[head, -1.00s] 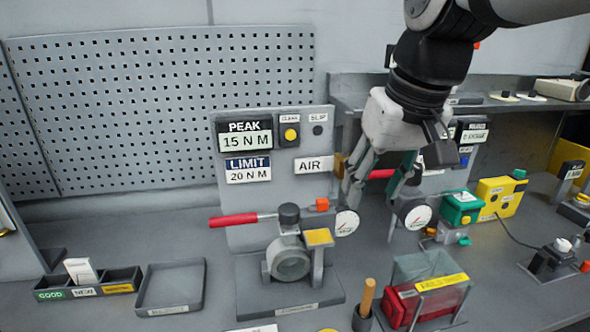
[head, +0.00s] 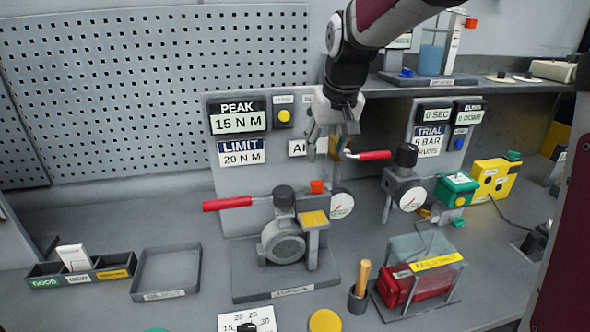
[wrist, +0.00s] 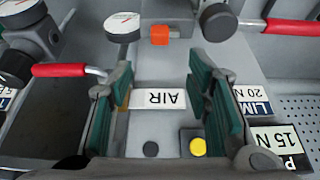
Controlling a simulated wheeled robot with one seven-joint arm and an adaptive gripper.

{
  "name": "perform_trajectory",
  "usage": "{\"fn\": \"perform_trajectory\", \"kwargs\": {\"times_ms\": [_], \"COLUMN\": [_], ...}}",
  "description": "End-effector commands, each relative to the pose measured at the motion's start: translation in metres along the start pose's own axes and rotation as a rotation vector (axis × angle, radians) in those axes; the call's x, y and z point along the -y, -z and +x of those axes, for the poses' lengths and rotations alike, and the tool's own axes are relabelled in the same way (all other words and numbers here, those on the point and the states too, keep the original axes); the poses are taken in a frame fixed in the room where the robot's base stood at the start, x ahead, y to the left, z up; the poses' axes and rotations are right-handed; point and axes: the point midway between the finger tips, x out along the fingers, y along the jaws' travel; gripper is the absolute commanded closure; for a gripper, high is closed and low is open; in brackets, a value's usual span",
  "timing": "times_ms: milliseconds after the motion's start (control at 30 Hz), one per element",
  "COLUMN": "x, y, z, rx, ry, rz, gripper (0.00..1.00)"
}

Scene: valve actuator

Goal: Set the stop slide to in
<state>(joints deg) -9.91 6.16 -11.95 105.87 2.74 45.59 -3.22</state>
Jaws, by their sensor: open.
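No label reading stop slide is legible. An orange block (head: 317,186) stands above the valve fixture, beside a round gauge (head: 342,204). In the wrist view the orange block (wrist: 160,35) sits on a short grey bar, beyond and between my fingers. A brass-coloured piece (head: 335,147) is beside the AIR label, partly hidden by my gripper. My gripper (head: 324,154) is open and points down in front of the panel, above the orange block and apart from it. In the wrist view my gripper (wrist: 165,95) shows green pads spread on either side of the AIR label (wrist: 159,99).
A red lever (head: 228,204) sticks out left of the fixture, and another red lever (head: 375,155) lies close right of my gripper. A shelf (head: 470,87) overhangs the right side. A clear-sided box (head: 425,265) with a red item and a wooden-handled tool (head: 362,278) stand in front.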

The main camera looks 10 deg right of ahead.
Motion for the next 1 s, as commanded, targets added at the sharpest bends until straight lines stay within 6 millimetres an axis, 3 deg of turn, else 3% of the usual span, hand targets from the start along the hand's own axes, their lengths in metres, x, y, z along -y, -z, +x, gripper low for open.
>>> {"fn": "perform_trajectory", "kwargs": {"times_ms": [400, 600, 1000], "x": [-0.001, -0.001, 0.000], "y": [-0.002, -0.002, -0.001], "z": [0.081, 0.109, 0.123], "rx": [0.005, 0.003, 0.001], "ry": [-0.001, -0.001, 0.000], "rz": [0.000, 0.000, 0.000], "gripper": [0.55, 0.55, 0.55]}}
